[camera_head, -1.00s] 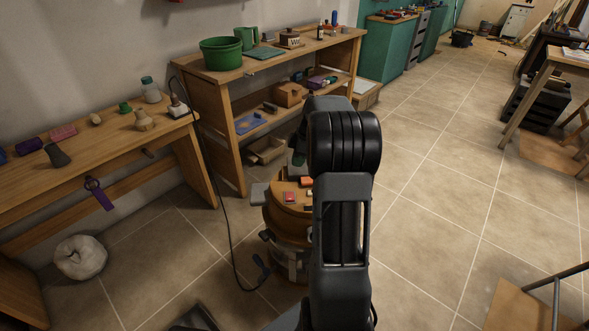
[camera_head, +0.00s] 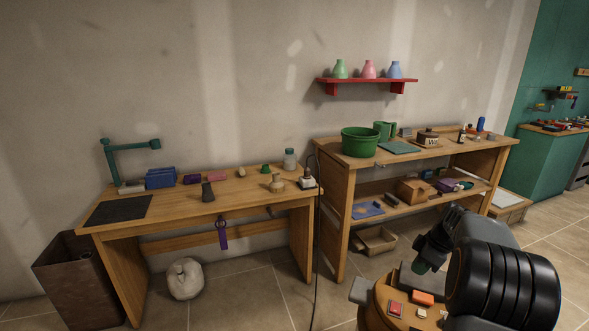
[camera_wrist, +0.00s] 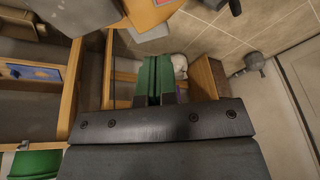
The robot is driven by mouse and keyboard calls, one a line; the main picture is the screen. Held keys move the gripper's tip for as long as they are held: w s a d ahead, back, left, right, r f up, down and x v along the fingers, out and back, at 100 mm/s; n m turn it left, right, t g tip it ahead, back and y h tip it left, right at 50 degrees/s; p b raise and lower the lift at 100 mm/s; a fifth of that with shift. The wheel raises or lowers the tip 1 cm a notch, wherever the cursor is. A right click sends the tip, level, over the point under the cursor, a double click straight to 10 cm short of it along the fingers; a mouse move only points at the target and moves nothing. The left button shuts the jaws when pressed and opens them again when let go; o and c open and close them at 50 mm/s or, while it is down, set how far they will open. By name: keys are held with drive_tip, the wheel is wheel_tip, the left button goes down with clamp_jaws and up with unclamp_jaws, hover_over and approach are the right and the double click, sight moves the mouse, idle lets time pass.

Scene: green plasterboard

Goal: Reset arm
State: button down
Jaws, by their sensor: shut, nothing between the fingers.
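My gripper (camera_wrist: 152,78) shows in the wrist view as two green fingers pressed together, shut with nothing between them. In the head view my folded black arm fills the lower right. My gripper (camera_head: 428,262) is partly seen there beside the arm, above my round wooden top with its red and orange buttons. It is held in the air in front of the shelf bench and touches nothing that I can see.
A wooden workbench (camera_head: 240,207) with small items stands at left. A taller shelf bench (camera_head: 335,185) with a green bucket (camera_head: 360,142) stands right of it. A red wall shelf (camera_head: 366,82) holds vases. A white sack (camera_head: 185,279) and a brown bin (camera_head: 75,280) are on the floor.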

drive_tip(key=s+a+r+m+t+h+p, duration=0.1)
drive_tip(key=s+a+r+m+p, duration=0.4)
drive_tip(key=s+a+r+p, duration=0.4)
drive_tip(key=s+a+r+m+t+h+p, duration=0.1)
drive_tip(key=s+a+r+m+p, duration=0.4)
drive_tip(key=s+a+r+p, duration=0.4)
drive_tip(key=a+r, duration=0.4)
drive_tip(key=a, duration=0.1)
drive_tip(key=shift+s+a+h, duration=0.2)
drive_tip(key=shift+a+h, duration=0.1)
drive_tip(key=shift+h, duration=0.1)
drive_tip(key=shift+r, duration=0.1)
